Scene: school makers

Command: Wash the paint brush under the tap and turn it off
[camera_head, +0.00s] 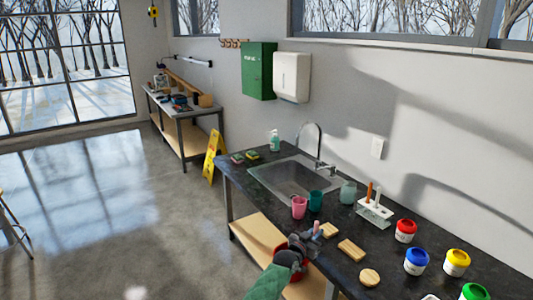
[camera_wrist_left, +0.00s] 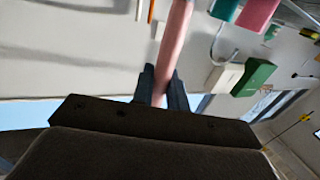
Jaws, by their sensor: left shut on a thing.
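My left gripper (camera_head: 304,241) is above the front edge of the dark counter and shut on a pinkish rod, the paint brush (camera_head: 317,229). In the left wrist view the brush's pink handle (camera_wrist_left: 174,45) stands between the two fingers (camera_wrist_left: 162,88); its bristles are out of that view. The sink (camera_head: 292,178) is farther back on the counter, beyond the cups. The curved metal tap (camera_head: 321,143) rises at its back right. I cannot tell whether water runs. My right gripper is not in view.
A white brush rack (camera_head: 374,213) is to the right. Wooden blocks (camera_head: 351,250) and paint pots (camera_head: 416,262) lie nearer.

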